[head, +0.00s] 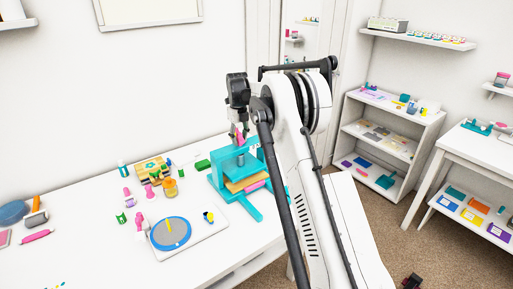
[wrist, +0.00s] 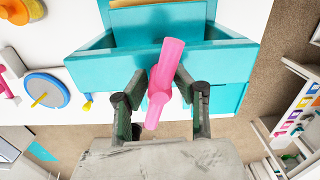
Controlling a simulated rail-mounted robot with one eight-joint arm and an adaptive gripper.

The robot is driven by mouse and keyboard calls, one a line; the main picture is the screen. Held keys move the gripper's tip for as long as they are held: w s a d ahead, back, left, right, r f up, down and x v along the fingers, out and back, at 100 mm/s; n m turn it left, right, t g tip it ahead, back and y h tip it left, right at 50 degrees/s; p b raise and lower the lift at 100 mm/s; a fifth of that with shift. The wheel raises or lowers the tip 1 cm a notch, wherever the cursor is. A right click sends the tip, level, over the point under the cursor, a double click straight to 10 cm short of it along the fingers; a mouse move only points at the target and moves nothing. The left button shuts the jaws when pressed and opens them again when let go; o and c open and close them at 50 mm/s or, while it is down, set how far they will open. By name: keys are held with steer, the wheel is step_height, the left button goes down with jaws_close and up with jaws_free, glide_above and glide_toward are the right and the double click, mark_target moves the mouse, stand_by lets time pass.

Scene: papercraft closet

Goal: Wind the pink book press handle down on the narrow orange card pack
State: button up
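The teal book press (head: 222,183) stands near the right end of the white table. An orange-tan layer, which looks like the orange card pack (head: 235,187), lies inside it, with a pink strip beside it. The pink press handle (head: 240,138) is at the top of the press and shows large in the wrist view (wrist: 165,75), slanted. My gripper (head: 239,128) is above the press, pointing down. In the wrist view its fingers (wrist: 162,80) are on either side of the handle. I cannot tell whether both touch it. My arm hides part of the press's right side.
A white shelf (head: 387,140) stands at the right.

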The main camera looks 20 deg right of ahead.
steer(key=shift+r+p, duration=1.1)
steer(key=shift+r, duration=1.9)
steer(key=o, duration=0.3)
steer(key=shift+o, duration=0.2)
steer(key=shift+r+p, duration=1.4)
steer(key=shift+r, duration=1.6)
